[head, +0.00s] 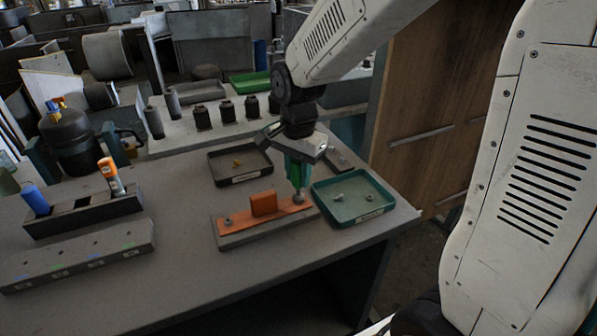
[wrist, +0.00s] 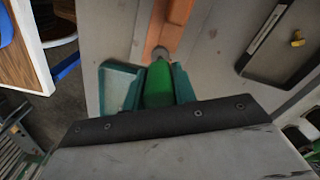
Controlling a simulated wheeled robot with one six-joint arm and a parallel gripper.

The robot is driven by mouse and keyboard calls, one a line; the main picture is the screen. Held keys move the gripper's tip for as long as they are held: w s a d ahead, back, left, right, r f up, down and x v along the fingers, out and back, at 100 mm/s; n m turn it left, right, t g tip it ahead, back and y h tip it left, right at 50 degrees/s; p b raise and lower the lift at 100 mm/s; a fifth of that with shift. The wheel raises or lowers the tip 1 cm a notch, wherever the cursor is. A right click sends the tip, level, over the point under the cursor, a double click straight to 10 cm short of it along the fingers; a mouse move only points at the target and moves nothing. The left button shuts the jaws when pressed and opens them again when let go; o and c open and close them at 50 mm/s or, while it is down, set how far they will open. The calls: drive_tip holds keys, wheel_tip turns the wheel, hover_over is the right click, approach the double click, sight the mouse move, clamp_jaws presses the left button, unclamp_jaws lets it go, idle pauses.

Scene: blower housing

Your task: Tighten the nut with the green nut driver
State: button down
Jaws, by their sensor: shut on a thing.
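My gripper (head: 297,158) is shut on the green nut driver (head: 294,174), which points down. The green driver body also shows between the fingers in the wrist view (wrist: 158,86). The driver's grey tip (head: 298,198) is at the right end of the orange plate (head: 284,207), at the nut's place there; the nut itself is hidden under it, and I cannot tell how far it is seated. At the plate's left end a grey nut or bolt (head: 228,222) shows. An orange block (head: 264,204) stands on the middle of the plate.
A teal tray (head: 337,222) with small metal parts lies right of the plate, close to the driver. A dark tray (head: 222,178) with a yellow part lies behind. A rack (head: 84,215) with blue and orange drivers stands at left.

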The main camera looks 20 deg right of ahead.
drive_tip(key=c, duration=1.8)
unclamp_jaws()
drive_tip(key=shift+c, duration=0.2)
clamp_jaws()
drive_tip(key=shift+r, duration=0.1)
drive_tip(key=shift+r, duration=0.1)
drive_tip(key=shift+r, duration=3.85)
